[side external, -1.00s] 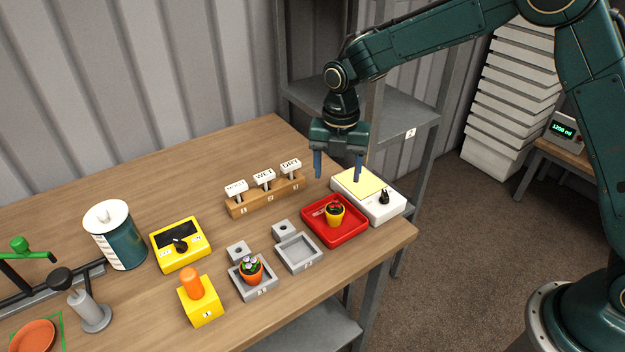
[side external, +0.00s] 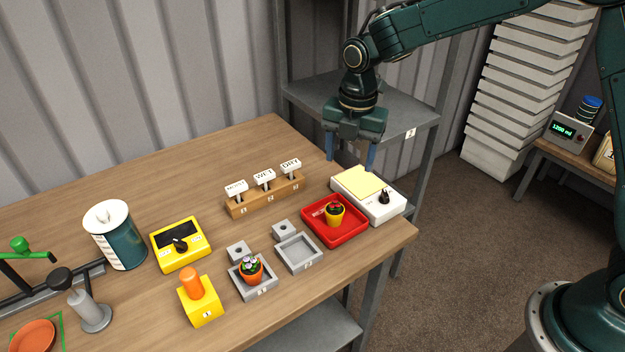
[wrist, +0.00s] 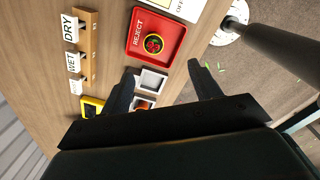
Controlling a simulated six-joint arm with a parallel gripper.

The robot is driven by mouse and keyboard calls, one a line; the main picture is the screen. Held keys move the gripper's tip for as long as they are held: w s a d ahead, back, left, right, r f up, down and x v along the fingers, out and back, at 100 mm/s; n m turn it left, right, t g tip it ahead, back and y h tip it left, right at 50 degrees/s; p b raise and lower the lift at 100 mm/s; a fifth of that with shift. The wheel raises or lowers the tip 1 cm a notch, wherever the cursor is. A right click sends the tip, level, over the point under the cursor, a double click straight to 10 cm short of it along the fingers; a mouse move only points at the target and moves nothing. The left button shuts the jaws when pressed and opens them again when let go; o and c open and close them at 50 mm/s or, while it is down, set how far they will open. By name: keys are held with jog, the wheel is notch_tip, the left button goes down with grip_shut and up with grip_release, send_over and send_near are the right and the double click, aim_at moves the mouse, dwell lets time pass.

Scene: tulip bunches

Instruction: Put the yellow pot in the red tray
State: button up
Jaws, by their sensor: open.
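The yellow pot (side external: 335,217) holds a plant with red flowers and stands upright inside the red tray (side external: 318,231), towards the tray's right side. In the wrist view the red tray (wrist: 140,47) bears the word REJECT, and the pot's plant (wrist: 153,43) shows from above. My gripper (side external: 350,165) is open and empty, raised above and behind the tray and apart from the pot. Its two fingers also show in the wrist view (wrist: 160,78), spread apart with nothing between them.
A white box with a yellow pad (side external: 368,194) stands right of the tray. A wooden rack with MOIST, WET and DRY tags (side external: 265,195) stands behind. An orange pot (side external: 251,272) sits in a grey tray, beside an empty grey tray (side external: 299,253). A metal shelf (side external: 400,112) stands behind the table.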

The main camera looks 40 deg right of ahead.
jog(key=s+d+r+m+t, duration=0.1)
jog(key=s+d+r+m, duration=0.3)
jog(key=s+r+m, duration=0.4)
jog(key=s+d+r+m+t, duration=0.2)
jog(key=s+d+m, duration=0.1)
jog(key=s+m, duration=0.5)
jog(key=s+d+r+m+t, duration=0.2)
jog(key=s+m, duration=0.6)
jog(key=s, duration=0.5)
jog(key=shift+d+r+m, duration=0.3)
jog(key=shift+d+r, duration=0.2)
jog(key=shift+r, duration=0.2)
jog(key=shift+w, duration=0.1)
